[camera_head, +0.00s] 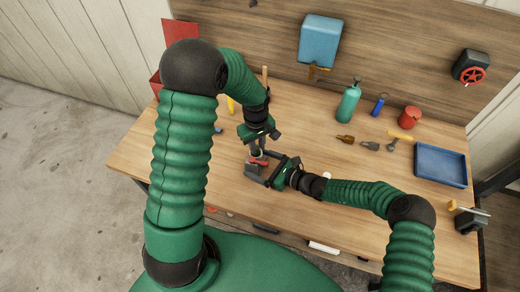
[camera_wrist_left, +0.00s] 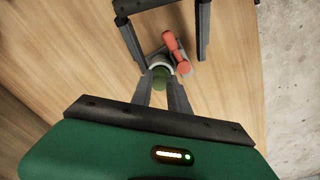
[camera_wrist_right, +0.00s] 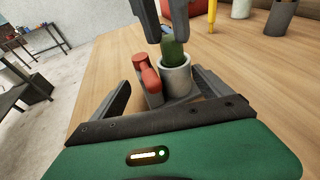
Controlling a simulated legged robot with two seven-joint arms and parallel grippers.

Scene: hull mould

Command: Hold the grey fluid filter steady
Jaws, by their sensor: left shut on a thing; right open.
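A red-handled part (camera_wrist_right: 148,76) with a grey base is beside the cylinder. My right gripper (camera_wrist_right: 162,82) is open, low over the bench. Its fingers stand either side of the cylinder and red part, apparently apart from both. The cylinder's lower part is partly hidden.
A teal bottle (camera_head: 348,101), blue cylinder (camera_head: 379,105), red pot (camera_head: 410,117), small tools and a blue tray (camera_head: 440,165) stand toward the back right. A yellow object (camera_wrist_right: 212,14) stands beyond the cylinder.

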